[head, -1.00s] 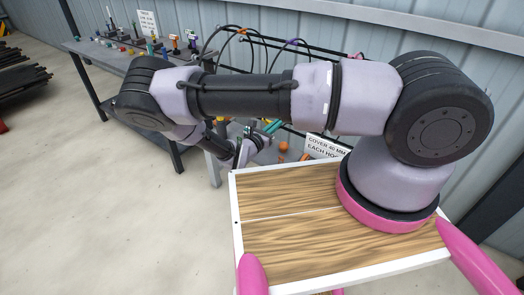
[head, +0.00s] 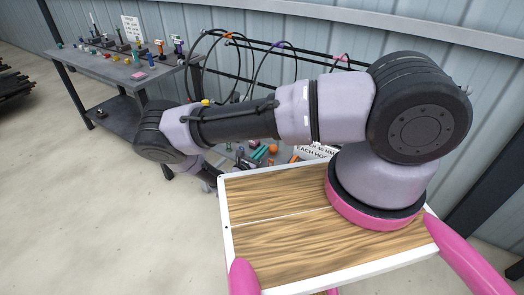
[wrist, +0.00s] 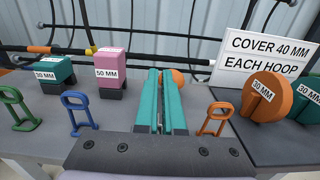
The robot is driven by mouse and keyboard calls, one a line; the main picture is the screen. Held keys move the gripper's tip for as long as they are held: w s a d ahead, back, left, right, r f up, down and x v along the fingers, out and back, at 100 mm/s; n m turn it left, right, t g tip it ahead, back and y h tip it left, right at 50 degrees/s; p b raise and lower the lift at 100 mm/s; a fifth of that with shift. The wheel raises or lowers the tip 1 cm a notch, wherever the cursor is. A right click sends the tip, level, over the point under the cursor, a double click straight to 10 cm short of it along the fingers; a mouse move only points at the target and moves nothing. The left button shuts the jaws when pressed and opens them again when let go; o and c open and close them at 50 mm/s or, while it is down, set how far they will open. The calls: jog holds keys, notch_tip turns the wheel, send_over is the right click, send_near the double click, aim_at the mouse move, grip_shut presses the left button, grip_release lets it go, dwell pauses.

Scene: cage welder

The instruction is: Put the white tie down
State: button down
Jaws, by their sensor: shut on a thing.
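In the wrist view my gripper (wrist: 160,80) has two long teal fingers close together, pointing away over the grey bench. They are shut on a thin thing; only a narrow pale sliver (wrist: 160,116) shows between them, which I take to be the white tie. Most of it is hidden by the fingers. In the head view my forearm hides the wrist, and teal parts (head: 260,153), probably my fingers, show just beyond it, near an orange round thing (head: 273,149).
On the bench stand a teal block (wrist: 55,70) and a pink block (wrist: 110,65), both labelled, with green, blue and orange (wrist: 216,118) hoops. An orange disc (wrist: 263,95) is at right under a white sign (wrist: 265,50). Dark rods run behind. A second table (head: 115,70) is far left.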

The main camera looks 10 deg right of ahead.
jog(key=shift+f, duration=0.15)
jog(key=c, duration=1)
grip_release()
jog(key=shift+s+a+r, duration=0.1)
jog(key=shift+a+r, duration=0.05)
jog(key=shift+r, duration=0.05)
jog(key=v, duration=1.1)
jog(key=shift+s+a, duration=0.2)
jog(key=shift+s, duration=0.05)
jog(key=shift+r, duration=0.15)
